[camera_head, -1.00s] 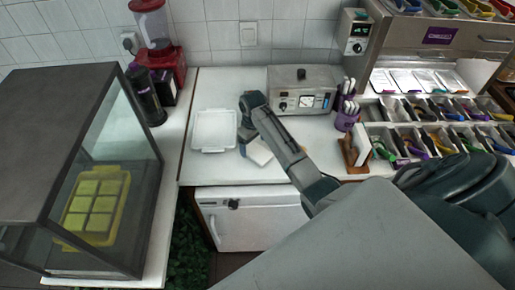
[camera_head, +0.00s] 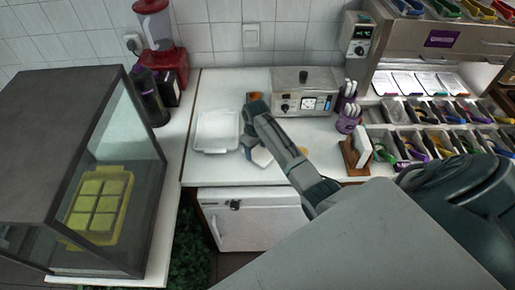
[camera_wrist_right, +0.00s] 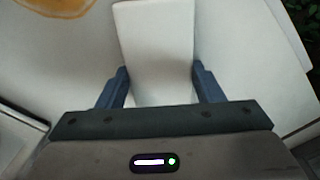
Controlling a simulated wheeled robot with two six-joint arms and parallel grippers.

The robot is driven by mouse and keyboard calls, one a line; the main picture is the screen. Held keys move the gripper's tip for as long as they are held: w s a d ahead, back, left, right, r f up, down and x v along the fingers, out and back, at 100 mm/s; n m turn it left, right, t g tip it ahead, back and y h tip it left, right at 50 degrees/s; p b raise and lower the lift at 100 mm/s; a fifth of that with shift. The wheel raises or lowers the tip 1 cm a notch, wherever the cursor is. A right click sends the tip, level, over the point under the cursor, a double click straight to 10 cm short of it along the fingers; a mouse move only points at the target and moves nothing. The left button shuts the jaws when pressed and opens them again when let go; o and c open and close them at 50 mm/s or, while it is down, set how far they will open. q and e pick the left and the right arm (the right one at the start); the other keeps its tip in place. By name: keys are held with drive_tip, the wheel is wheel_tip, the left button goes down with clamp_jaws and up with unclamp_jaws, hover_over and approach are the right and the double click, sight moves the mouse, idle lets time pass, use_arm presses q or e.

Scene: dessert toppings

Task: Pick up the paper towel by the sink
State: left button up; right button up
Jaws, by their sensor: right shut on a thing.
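A white folded paper towel (camera_wrist_right: 155,40) lies between the two blue fingers of my right gripper (camera_wrist_right: 160,86) in the right wrist view. The gripper is shut on it. In the head view the towel (camera_head: 262,157) shows as a small white patch below my right wrist, and my right gripper (camera_head: 252,148) is mostly hidden by its own arm. I cannot tell whether the towel is clear of the counter. My left gripper is not in view, and I see no clear sink.
A white tray (camera_head: 216,132) lies on the white counter (camera_head: 225,172) just left of the gripper. A metal appliance (camera_head: 303,92) stands behind it. A wooden holder (camera_head: 352,160) and a purple cup (camera_head: 348,122) stand to the right. A glass case (camera_head: 130,130) is at left.

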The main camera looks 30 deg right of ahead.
sight(256, 152)
drive_tip(key=shift+r, duration=0.1)
drive_tip(key=shift+r+b, duration=0.55)
drive_tip(key=shift+r, duration=0.05)
drive_tip(key=shift+s+a+r+b, duration=0.1)
drive_tip(key=shift+s+r+b, duration=0.1)
drive_tip(key=shift+r+b, duration=0.2)
drive_tip(key=shift+s+a+r+b, duration=0.15)
drive_tip(key=shift+r+b, duration=0.15)
drive_tip(key=shift+r, duration=0.15)
drive_tip(key=s+a+b, duration=0.1)
drive_tip(key=s, duration=0.1)
drive_tip(key=s+a+b, duration=0.1)
drive_tip(key=s+a, duration=0.1)
drive_tip(key=s, duration=0.1)
drive_tip(key=s+a+r+b, duration=0.1)
drive_tip(key=s, duration=0.2)
drive_tip(key=shift+s+a, duration=0.25)
drive_tip(key=shift+a, duration=0.15)
drive_tip(key=shift+s+a+r+p, duration=0.2)
drive_tip(key=shift+s+a, duration=0.25)
drive_tip(key=shift+s, duration=0.35)
drive_tip(key=shift+s+a+r+p, duration=0.15)
drive_tip(key=shift+s+a, duration=0.3)
drive_tip(key=shift+s, duration=0.3)
drive_tip(key=shift+s+a+r+p, duration=0.1)
drive_tip(key=shift+s+a+p, duration=0.1)
drive_tip(key=shift+s+a, duration=0.45)
drive_tip(key=shift+s+d, duration=0.15)
drive_tip(key=shift+d, duration=0.05)
